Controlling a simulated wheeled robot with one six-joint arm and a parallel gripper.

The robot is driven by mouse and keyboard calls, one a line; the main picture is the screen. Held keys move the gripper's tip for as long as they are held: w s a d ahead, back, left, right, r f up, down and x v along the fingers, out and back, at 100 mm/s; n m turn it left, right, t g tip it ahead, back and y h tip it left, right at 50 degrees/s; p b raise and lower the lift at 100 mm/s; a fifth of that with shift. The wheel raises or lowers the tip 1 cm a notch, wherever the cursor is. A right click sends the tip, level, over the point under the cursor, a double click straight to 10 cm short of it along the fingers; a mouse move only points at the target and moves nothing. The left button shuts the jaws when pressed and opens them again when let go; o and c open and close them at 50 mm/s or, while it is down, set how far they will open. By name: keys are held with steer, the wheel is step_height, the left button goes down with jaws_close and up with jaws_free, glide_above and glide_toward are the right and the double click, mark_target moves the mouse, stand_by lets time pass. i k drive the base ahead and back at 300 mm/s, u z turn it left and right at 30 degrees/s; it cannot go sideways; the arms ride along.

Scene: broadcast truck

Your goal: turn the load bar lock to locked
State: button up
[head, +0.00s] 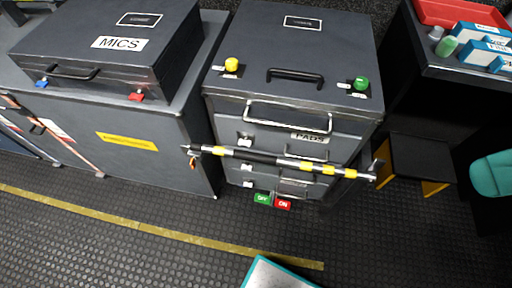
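A load bar (265,158), striped yellow, black and white, runs across the front of the dark drawer case (225,122). Its left end has a small fitting with an orange piece (192,162) hanging below. Its right end has a dark upright fitting (376,168). I cannot tell which part is the lock or how it is set. A green label (262,198), which seems to read OFF, and a red label (283,204) reading ON sit low below the bar. My gripper is not in view.
A yellow knob (231,65), green knob (361,84) and black handle (295,76) are on the case top. A MICS case (110,62) stands left. A dark stool (418,160) and a bench with a red tray (450,12) are right. Dark floor (150,255) in front is mostly clear.

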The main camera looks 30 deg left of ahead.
mark_target(193, 161)
steer(key=z, duration=1.2)
steer(key=k, duration=1.8)
steer(key=u, duration=2.8)
